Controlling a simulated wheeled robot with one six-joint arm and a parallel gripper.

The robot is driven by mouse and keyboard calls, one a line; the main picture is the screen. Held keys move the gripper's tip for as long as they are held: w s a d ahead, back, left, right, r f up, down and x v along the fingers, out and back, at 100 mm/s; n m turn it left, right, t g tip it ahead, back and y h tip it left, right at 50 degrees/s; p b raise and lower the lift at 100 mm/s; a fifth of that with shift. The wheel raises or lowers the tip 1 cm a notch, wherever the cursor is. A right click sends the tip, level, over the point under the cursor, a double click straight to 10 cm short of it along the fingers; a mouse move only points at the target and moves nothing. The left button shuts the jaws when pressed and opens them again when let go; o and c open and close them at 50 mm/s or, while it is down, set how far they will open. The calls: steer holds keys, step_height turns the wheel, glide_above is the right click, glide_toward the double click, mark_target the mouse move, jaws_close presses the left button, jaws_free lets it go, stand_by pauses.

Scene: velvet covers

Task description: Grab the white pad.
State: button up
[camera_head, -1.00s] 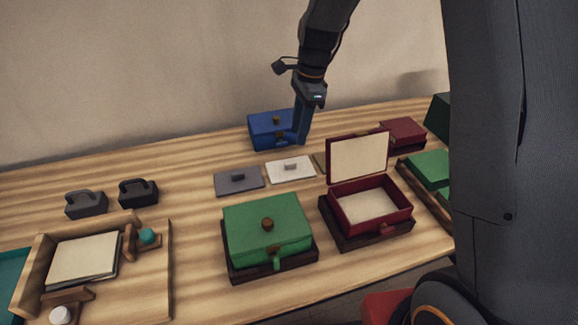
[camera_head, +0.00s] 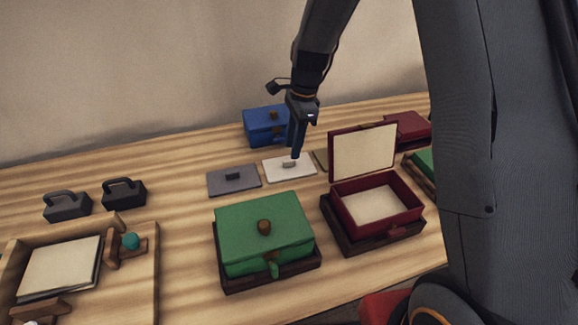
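The white pad (camera_head: 291,174) lies flat on the wooden table, between a grey pad on its left and the open red box on its right. It has a small grey handle on top. My gripper (camera_head: 295,155) points down over the back part of the white pad, with its fingertips close to the handle. I cannot tell whether the fingertips touch the handle. The fingers overlap in this view, so their opening does not show.
A grey pad (camera_head: 234,181) lies just left. The blue box (camera_head: 262,124) stands behind. The green box (camera_head: 262,228) and the open red box (camera_head: 368,205), its lid raised, stand in front and to the right.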

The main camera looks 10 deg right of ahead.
mark_target(289, 159)
steer(key=f, duration=0.2)
steer(key=a+f+p, duration=0.1)
steer(key=f, duration=0.1)
steer(key=shift+s, duration=0.15)
jaws_close()
